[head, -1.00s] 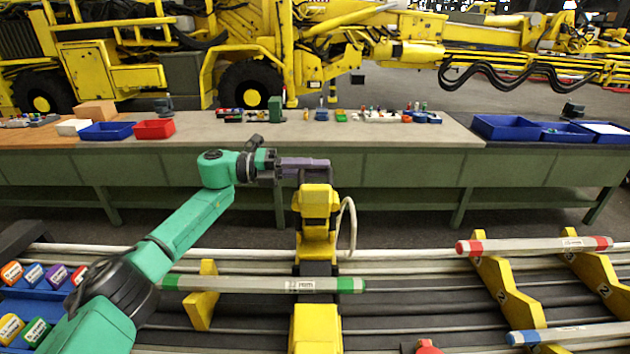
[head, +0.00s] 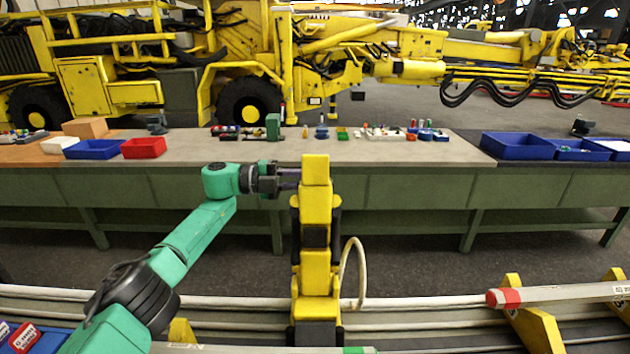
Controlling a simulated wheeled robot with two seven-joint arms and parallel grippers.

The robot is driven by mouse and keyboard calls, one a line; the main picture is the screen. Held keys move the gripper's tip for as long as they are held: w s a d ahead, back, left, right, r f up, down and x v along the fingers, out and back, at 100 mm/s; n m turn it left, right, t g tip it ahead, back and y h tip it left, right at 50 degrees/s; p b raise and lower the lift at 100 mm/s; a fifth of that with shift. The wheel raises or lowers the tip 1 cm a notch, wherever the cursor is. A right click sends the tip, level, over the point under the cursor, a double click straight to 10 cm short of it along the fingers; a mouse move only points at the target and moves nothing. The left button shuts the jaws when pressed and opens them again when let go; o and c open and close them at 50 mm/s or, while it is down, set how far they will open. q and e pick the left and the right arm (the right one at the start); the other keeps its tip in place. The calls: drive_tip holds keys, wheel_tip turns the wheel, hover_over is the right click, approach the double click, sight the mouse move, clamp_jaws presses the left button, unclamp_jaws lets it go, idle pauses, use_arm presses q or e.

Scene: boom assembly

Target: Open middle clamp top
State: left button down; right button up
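A tall yellow clamp-like unit (head: 316,270) with dark joints stands in the middle of the head view. A pale hose loops along its right side. Its yellow top piece (head: 315,185) points upward. My green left arm comes in from the lower left. Its dark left gripper (head: 288,179) reaches the left side of the top piece. The fingertips meet or pass behind the yellow edge, so I cannot tell whether they touch or how far they are apart. My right gripper is not in view.
A long workbench (head: 400,152) runs across behind, with a red bin (head: 144,147) and blue bins (head: 518,146). Long rails cross the foreground. A red-banded rod (head: 560,294) rests on a yellow support (head: 535,328) at right. A yellow machine stands behind the bench.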

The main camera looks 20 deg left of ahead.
use_arm(q)
drive_tip(key=shift+w, duration=0.15)
drive_tip(key=c, duration=0.8)
unclamp_jaws()
drive_tip(key=shift+c, duration=0.2)
